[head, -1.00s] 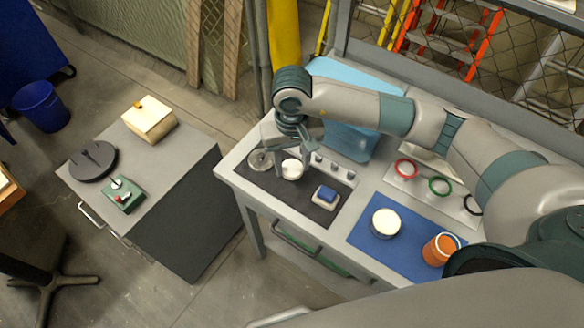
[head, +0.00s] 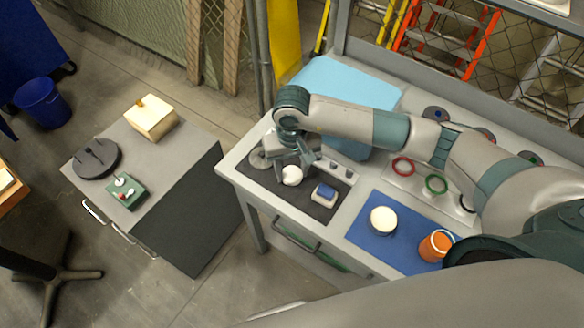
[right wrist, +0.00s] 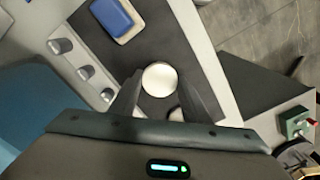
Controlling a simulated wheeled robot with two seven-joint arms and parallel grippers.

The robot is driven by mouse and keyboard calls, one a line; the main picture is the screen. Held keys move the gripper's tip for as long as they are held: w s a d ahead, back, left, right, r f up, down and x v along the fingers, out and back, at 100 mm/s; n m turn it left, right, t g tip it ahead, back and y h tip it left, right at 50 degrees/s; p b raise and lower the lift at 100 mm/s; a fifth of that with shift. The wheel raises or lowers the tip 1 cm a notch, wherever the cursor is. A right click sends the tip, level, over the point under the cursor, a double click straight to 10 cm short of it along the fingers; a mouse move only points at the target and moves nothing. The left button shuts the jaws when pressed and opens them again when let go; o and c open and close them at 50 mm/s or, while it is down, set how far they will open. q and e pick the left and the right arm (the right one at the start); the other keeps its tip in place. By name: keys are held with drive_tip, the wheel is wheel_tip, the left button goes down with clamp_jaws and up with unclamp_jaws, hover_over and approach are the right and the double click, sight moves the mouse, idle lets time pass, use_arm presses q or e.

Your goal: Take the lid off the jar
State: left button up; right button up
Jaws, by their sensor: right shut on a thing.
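A small white round piece (head: 292,176) is at the fingertips of my right gripper (head: 298,163), above or on the dark mat at the workbench's left end. In the right wrist view it is a pale disc (right wrist: 160,79) between the two fingers (right wrist: 158,88), which are shut on it. I cannot tell whether it is the lid alone or the lidded jar, nor whether it touches the mat. A second pale item (right wrist: 176,114) is partly hidden below it in that view. Another white-topped round container (head: 383,220) stands on the blue mat. My left gripper is not in view.
An orange cup (head: 437,245) and coloured rings (head: 403,166) are further right.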

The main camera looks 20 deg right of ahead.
drive_tip(key=shift+f, duration=0.15)
drive_tip(key=o, duration=1.2)
